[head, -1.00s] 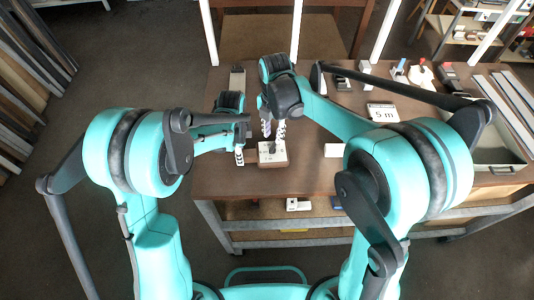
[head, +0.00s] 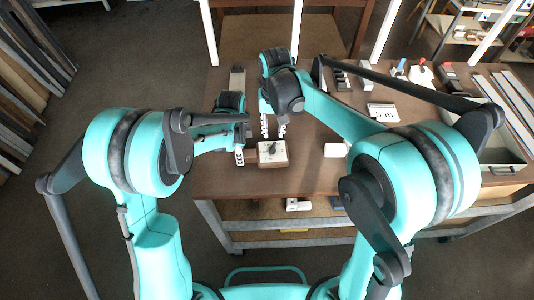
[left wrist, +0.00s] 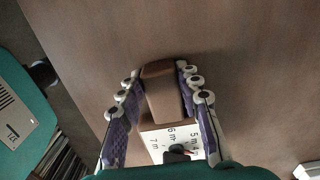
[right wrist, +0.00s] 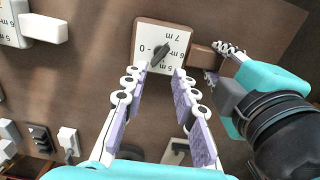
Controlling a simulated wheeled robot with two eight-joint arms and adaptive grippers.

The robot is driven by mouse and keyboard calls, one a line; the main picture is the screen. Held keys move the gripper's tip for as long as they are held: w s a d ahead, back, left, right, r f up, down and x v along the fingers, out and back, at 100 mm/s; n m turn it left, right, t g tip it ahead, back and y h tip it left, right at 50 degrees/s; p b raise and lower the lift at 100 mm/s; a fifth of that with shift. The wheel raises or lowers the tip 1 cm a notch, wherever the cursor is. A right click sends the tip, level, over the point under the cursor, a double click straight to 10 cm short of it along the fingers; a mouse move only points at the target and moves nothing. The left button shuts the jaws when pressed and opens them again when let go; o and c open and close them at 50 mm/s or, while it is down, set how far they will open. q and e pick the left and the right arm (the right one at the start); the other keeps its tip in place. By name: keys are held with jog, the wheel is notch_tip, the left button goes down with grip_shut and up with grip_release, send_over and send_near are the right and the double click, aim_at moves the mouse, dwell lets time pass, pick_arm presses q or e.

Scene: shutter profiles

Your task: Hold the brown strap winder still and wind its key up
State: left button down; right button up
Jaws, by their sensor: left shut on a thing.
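The brown strap winder (head: 272,162) sits on the bench with its white marked face up. Its dark key (right wrist: 160,52) stands on that face and lies slanted in the right wrist view. My left gripper (left wrist: 157,72) is shut on the winder's brown end block (left wrist: 163,98), one finger on each side. In the head view my left gripper (head: 240,156) is at the winder's left. My right gripper (right wrist: 157,74) is open and empty, with the key beyond and between its fingertips, apart from them. In the head view my right gripper (head: 273,132) is just behind the winder.
A white block (head: 335,150) lies right of the winder. Several small fittings line the bench's back, and a grey tray (head: 507,165) is at the right. Bare bench top lies in front of the winder.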

aim_at(273, 146)
jog(key=m, duration=0.4)
jog(key=shift+r+m, duration=0.15)
jog(key=shift+m, duration=0.65)
jog(key=shift+f, duration=4)
grip_shut()
